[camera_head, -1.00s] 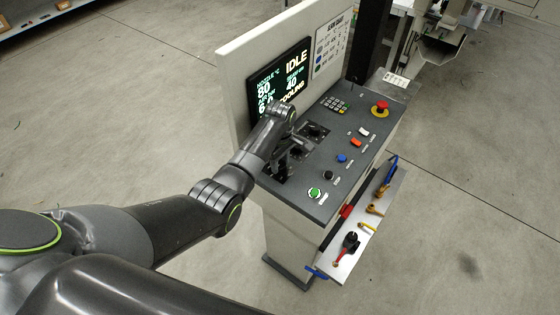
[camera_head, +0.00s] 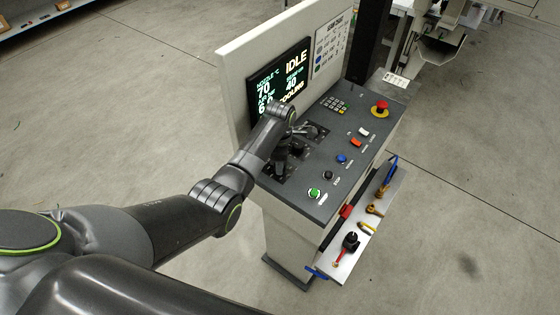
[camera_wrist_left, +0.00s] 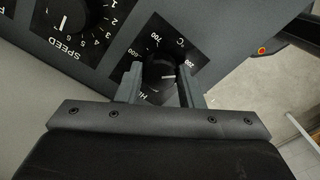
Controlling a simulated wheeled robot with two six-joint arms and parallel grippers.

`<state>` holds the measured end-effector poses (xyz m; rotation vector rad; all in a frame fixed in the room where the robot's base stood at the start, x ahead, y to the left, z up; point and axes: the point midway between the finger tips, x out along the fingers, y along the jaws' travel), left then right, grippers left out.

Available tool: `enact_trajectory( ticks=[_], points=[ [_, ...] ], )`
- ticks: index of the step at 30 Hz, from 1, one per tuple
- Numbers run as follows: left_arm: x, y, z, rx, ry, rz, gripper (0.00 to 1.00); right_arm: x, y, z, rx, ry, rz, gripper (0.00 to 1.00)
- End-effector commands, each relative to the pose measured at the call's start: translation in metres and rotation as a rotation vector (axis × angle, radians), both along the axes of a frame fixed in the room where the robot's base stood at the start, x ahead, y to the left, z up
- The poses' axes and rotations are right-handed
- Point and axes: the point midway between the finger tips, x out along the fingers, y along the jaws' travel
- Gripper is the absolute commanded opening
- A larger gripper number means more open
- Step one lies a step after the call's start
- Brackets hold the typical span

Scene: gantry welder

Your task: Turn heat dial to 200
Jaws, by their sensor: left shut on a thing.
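My left gripper (camera_wrist_left: 160,88) is shut on the heat dial, one finger on each side. My right gripper is not in view.
The speed dial (camera_wrist_left: 70,18) is close beside the heat dial. The console (camera_head: 325,200) also carries a green button (camera_head: 314,193), a blue button (camera_head: 341,159) and a red emergency stop (camera_head: 381,107). A tool shelf (camera_head: 345,265) sticks out in front.

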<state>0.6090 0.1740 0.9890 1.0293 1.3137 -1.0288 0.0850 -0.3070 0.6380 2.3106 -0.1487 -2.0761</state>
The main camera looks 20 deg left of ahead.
Motion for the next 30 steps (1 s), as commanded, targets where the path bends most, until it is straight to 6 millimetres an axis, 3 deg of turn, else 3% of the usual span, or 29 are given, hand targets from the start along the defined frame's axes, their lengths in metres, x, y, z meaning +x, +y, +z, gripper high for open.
enact_trajectory(
  ticks=[14, 15, 19, 30],
  points=[
    [0.0002, 0.0011, 0.0001, 0.002, 0.000, 0.016, 0.11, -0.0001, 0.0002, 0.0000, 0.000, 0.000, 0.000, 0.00],
    [0.0002, 0.0011, 0.0001, 0.002, 0.000, 0.016, 0.36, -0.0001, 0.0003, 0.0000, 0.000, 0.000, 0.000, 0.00],
    [0.0001, 0.0008, 0.0001, 0.002, 0.000, 0.015, 0.53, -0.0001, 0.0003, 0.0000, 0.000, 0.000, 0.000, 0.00],
    [0.0025, 0.0009, 0.0042, 0.001, -0.001, 0.012, 0.56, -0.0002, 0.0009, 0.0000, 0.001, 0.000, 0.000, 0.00]
  ],
)
